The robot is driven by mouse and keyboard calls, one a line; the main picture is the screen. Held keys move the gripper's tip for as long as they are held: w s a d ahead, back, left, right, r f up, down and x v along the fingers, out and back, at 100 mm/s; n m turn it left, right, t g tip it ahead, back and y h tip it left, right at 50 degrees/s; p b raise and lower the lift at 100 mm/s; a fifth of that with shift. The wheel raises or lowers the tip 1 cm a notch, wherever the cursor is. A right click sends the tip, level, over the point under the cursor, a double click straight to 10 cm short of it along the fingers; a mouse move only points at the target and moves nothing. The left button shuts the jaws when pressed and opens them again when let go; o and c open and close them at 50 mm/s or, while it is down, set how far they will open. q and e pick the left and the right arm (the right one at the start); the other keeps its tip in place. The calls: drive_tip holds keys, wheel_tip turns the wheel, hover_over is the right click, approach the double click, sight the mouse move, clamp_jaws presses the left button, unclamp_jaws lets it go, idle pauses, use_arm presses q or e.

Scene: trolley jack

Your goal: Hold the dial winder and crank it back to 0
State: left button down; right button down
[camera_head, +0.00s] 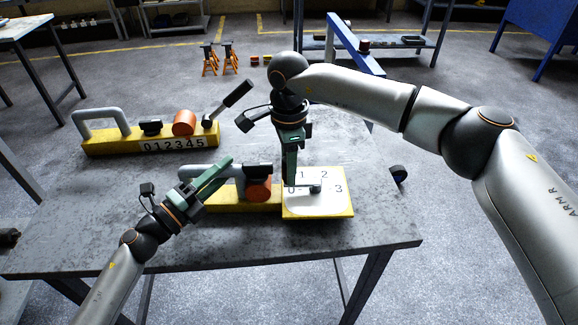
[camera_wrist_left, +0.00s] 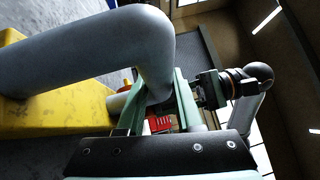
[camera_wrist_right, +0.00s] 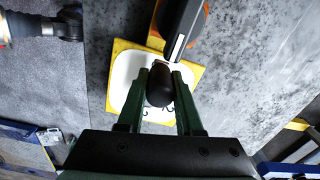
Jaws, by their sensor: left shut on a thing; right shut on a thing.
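The dial winder has a yellow base (camera_head: 230,204), a grey handle (camera_head: 198,171), an orange drum (camera_head: 259,190) and a white dial plate (camera_head: 325,204) marked 0, 1, 2, 3. My left gripper (camera_head: 222,172) is shut on the grey handle, which fills much of the left wrist view (camera_wrist_left: 100,50). My right gripper (camera_head: 292,184) points down over the dial and is shut on the black crank knob (camera_wrist_right: 159,84). The crank's dark hub (camera_head: 315,188) shows on the plate, and its arm seems to run left towards the 0. My fingers partly hide that side.
A second yellow device (camera_head: 95,146) with a grey handle, orange drum, lever and the number strip 012345 stands behind on the grey table (camera_head: 310,250). Orange stands (camera_head: 229,58) are on the floor beyond.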

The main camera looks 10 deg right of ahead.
drive_tip(key=c, duration=0.9)
unclamp_jaws()
drive_tip(key=shift+a+r, duration=0.1)
drive_tip(key=shift+a, duration=0.1)
drive_tip(key=o, duration=0.3)
drive_tip(key=shift+d, duration=0.15)
wheel_tip(320, 180, up, 12)
use_arm(q)
drive_tip(key=shift+c, duration=2.4)
unclamp_jaws()
drive_tip(key=shift+s+a, duration=0.1)
